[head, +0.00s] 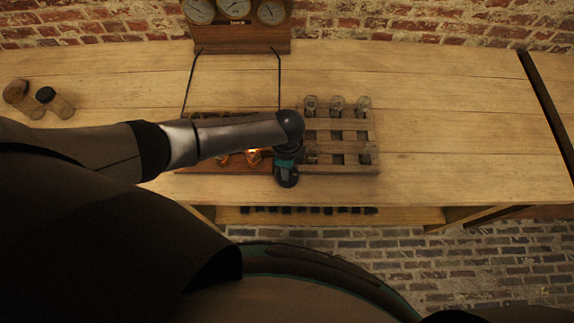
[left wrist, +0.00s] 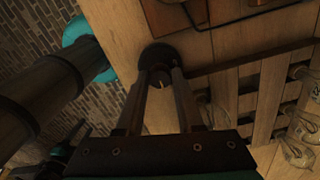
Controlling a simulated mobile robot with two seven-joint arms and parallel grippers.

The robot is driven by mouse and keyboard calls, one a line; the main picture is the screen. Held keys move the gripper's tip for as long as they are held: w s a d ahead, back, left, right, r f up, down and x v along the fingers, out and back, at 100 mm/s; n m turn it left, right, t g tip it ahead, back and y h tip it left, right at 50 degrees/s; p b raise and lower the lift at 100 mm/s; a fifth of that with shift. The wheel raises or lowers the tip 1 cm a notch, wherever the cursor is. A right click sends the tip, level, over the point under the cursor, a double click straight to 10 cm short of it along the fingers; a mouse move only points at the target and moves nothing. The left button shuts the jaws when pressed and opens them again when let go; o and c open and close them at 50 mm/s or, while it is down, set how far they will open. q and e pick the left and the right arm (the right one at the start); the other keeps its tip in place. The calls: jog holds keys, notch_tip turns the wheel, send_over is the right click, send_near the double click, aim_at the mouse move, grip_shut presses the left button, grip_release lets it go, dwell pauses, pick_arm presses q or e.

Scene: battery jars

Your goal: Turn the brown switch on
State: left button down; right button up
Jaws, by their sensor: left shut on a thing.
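My left gripper (head: 287,172) reaches in from the left and points down at the front edge of the bench, between a brown board and the wooden rack. In the left wrist view its two fingers (left wrist: 160,85) are shut on a dark round piece (left wrist: 158,55); a small pale part shows between them. I cannot tell if this piece is the brown switch. The brown board (left wrist: 175,14) lies just beyond the fingertips. My arm hides much of the board in the head view, and no switch shows clearly there. My right gripper is not in view.
The slatted rack (head: 325,124) with several glass jars (head: 337,104) stands right of the gripper. Copper pieces (head: 253,157) glow beside it. A gauge panel (head: 236,35) with two cables stands behind. The right bench is clear.

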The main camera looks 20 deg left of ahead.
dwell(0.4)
pick_arm(q)
jog(key=c, duration=0.5)
grip_release()
jog(key=shift+c, duration=0.2)
jog(key=shift+r, duration=0.1)
notch_tip(320, 180, up, 15)
jog(key=p, duration=0.2)
jog(key=shift+s, duration=0.1)
